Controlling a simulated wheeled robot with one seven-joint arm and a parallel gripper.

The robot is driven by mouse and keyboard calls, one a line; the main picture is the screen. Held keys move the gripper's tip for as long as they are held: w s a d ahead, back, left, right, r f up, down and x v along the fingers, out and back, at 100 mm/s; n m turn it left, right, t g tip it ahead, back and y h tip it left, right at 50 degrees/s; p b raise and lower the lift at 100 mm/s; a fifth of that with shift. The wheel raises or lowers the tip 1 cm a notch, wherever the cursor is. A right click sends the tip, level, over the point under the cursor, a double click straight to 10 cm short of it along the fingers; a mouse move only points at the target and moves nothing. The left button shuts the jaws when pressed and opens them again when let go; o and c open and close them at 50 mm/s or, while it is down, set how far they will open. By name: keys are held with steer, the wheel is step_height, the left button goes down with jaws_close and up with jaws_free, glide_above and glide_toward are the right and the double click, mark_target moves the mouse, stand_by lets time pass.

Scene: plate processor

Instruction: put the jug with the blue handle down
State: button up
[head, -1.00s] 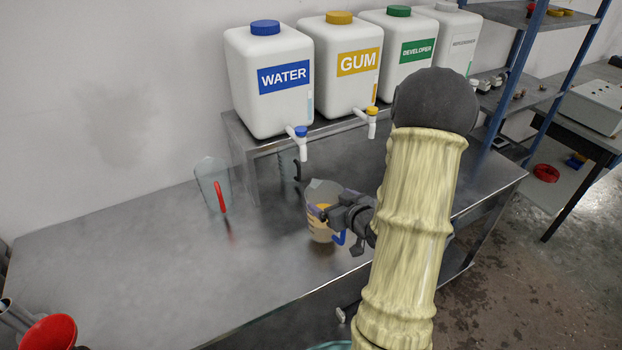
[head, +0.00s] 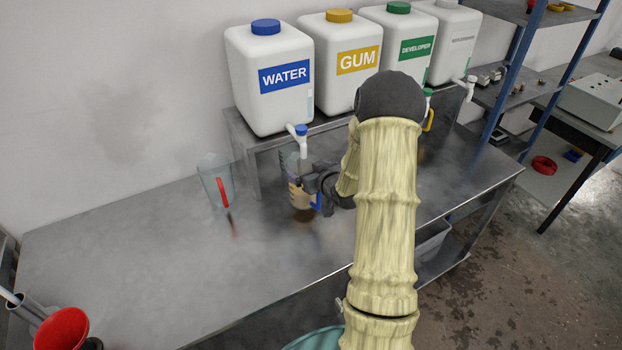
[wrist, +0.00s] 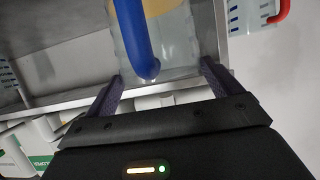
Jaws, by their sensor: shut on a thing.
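The jug with the blue handle (head: 299,197) is a clear measuring jug with amber liquid low inside. In the head view it is upright, in front of the raised shelf and below the WATER tap. My gripper (head: 310,182) is shut on it from the right. In the wrist view the blue handle (wrist: 132,40) lies between the two purple fingers of my gripper (wrist: 162,76), with the clear jug wall behind it. A dark reflection shows under the jug in the head view; I cannot tell whether its base touches the bench.
The steel bench (head: 130,260) is clear at left and front. A clear jug with a red handle (head: 213,180) stands left of the held jug. WATER (head: 270,85) and GUM (head: 340,60) tanks stand on the raised shelf. A red funnel (head: 62,328) is at front left.

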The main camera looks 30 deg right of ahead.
steer(key=shift+f+p, duration=0.75)
steer(key=shift+f, duration=0.9)
steer(key=o, duration=1.7)
steer(key=shift+f, duration=0.15)
steer(key=shift+o, duration=0.2)
steer(key=b+v, duration=0.3)
steer(key=v, duration=0.9)
steer(key=shift+d, duration=0.1)
steer(key=shift+s, duration=0.15)
